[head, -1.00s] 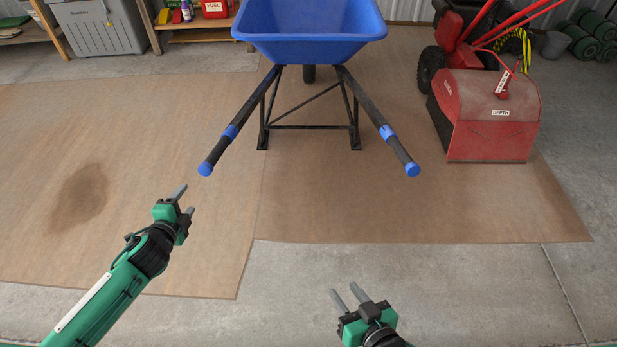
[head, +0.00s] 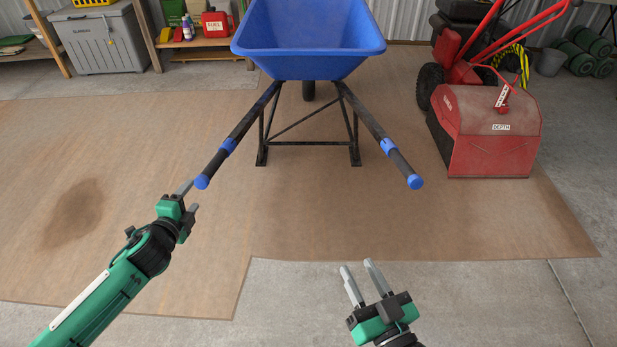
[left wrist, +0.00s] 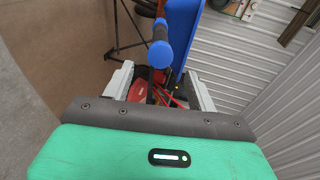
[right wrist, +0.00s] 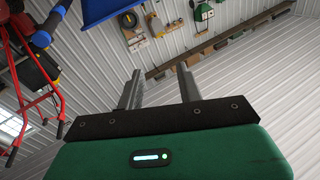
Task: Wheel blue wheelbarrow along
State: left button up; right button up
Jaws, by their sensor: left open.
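The blue wheelbarrow (head: 308,60) stands upright on its black legs, with two black handles that have blue ends pointing toward me. My left gripper (head: 190,198) is open and empty, close to the end of the left handle (head: 203,181). In the left wrist view that blue handle end (left wrist: 160,55) shows between and beyond the open fingers. My right gripper (head: 360,280) is open and empty, below and to the left of the right handle end (head: 415,182), clearly apart from it.
A red snow blower (head: 490,135) stands to the right of the wheelbarrow. A grey chest (head: 103,42) and a shelf with a red fuel can (head: 216,24) are at the back left. Brown matting (head: 130,130) covers the clear floor around the handles.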

aim_at(206, 176)
pick_arm(q)
jog(key=b+x, duration=0.1)
jog(key=x, duration=0.2)
jog(key=shift+w, duration=0.3)
jog(key=x, duration=0.5)
jog(key=shift+w+f, duration=0.15)
jog(key=shift+w, duration=0.25)
jog(key=shift+w+d+f, duration=0.15)
jog(key=shift+w, duration=0.65)
pick_arm(e)
notch_tip(206, 176, up, 8)
jog(key=w+d+t, duration=0.1)
jog(key=d+t, duration=0.1)
jog(key=t, duration=0.2)
jog(key=shift+f+t, duration=0.15)
jog(key=shift+t, duration=0.25)
jog(key=shift+d, duration=0.1)
